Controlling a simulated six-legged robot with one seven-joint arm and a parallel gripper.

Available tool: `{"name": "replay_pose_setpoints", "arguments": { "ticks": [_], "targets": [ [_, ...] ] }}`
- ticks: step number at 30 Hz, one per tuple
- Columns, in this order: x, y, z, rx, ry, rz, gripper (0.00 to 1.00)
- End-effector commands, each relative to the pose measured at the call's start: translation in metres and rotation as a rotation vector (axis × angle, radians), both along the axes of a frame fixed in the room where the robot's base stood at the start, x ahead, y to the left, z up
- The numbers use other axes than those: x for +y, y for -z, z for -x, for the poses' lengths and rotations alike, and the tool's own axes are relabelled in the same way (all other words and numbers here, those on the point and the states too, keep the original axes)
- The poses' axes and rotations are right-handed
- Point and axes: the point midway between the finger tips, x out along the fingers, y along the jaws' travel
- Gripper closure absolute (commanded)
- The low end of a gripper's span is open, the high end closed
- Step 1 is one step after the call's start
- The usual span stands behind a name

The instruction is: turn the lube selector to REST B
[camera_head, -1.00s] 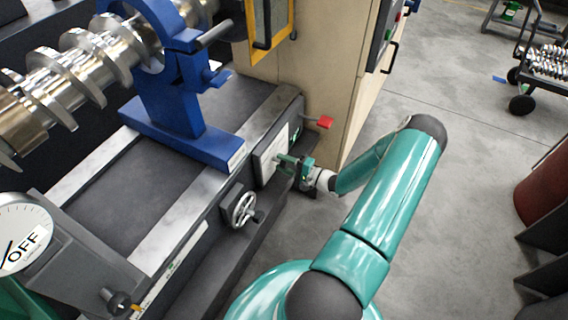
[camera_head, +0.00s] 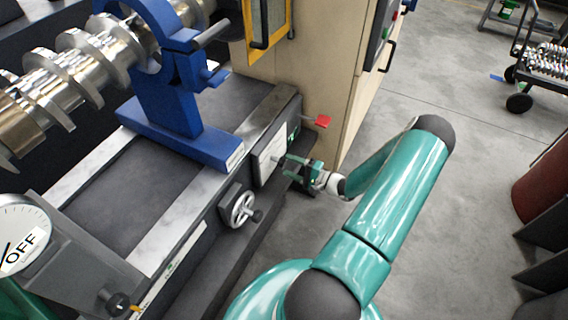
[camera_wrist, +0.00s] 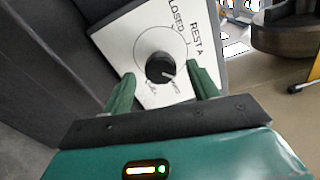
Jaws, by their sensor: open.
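The lube selector is a dark round knob (camera_wrist: 160,68) on a white plate (camera_wrist: 115,40) in the wrist view. A pale mark on the knob points toward the lower right of the picture. The label REST A is at the plate's upper right, with a partly cut-off "LOSED" beside it. The small lettering below the knob is too blurred to read. My gripper (camera_wrist: 163,88) is open, its green fingers on either side of the knob in the picture; contact is not visible. In the head view, the plate (camera_head: 263,170) is on the machine's side and my gripper (camera_head: 290,168) is just off it.
A handwheel (camera_head: 242,209) is on the machine's side, left of the plate. A red-ended lever (camera_head: 322,121) sticks out above my gripper. A beige cabinet (camera_head: 330,75) stands behind.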

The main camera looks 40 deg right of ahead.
Motion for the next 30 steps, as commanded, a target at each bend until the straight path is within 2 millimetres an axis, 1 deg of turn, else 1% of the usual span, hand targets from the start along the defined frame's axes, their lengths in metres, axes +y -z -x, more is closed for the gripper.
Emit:
{"name": "replay_pose_setpoints", "arguments": {
  "ticks": [1,6,9,13,15,18,30],
  "targets": [
    [-0.005,0.000,0.012,0.001,0.003,0.001,0.41],
    [-0.018,0.000,0.048,0.002,0.005,0.001,0.41],
    [-0.025,0.000,0.067,0.000,0.004,0.001,0.41],
    [-0.031,0.000,0.084,0.000,0.002,0.001,0.41],
    [-0.033,0.000,0.090,0.000,0.002,0.001,0.41],
    [-0.034,0.000,0.094,0.001,0.001,0.001,0.41],
    [-0.034,0.000,0.094,0.000,0.000,0.001,0.41]
  ]
}}
